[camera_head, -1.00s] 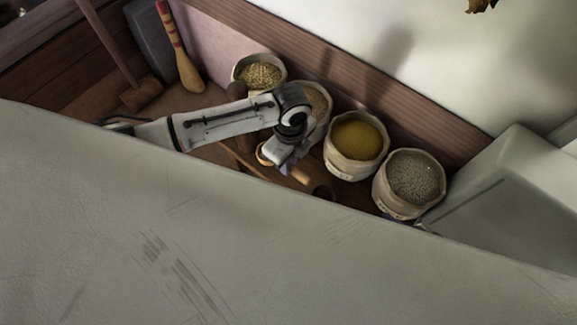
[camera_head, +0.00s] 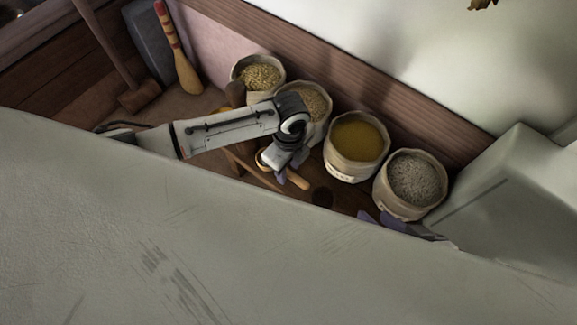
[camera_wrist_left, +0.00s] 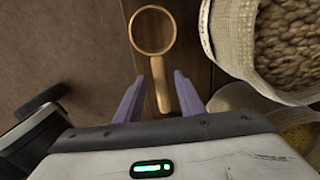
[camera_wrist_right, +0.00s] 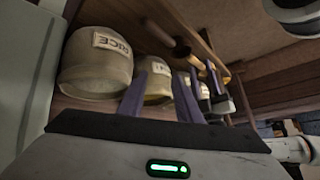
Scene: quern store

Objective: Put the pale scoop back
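The pale wooden scoop (camera_wrist_left: 153,35) has a round head and a straight handle. It lies on the brown surface beside a grain sack. My left gripper (camera_wrist_left: 158,82) is open, with its purple fingers on either side of the handle, apart from it. In the head view, the scoop's handle (camera_head: 298,179) shows beside my left gripper (camera_head: 284,168), which partly hides the scoop. My right gripper (camera_wrist_right: 162,85) is open and empty near the sacks. In the head view, its purple fingertips (camera_head: 382,219) show below the rightmost sack.
Several open sacks of grain stand in a row along the back, including a yellow-filled one (camera_head: 341,171) and a grey-filled one (camera_head: 391,209). A sack labelled RICE (camera_wrist_right: 95,68) is near my right gripper. A grey surface fills the foreground.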

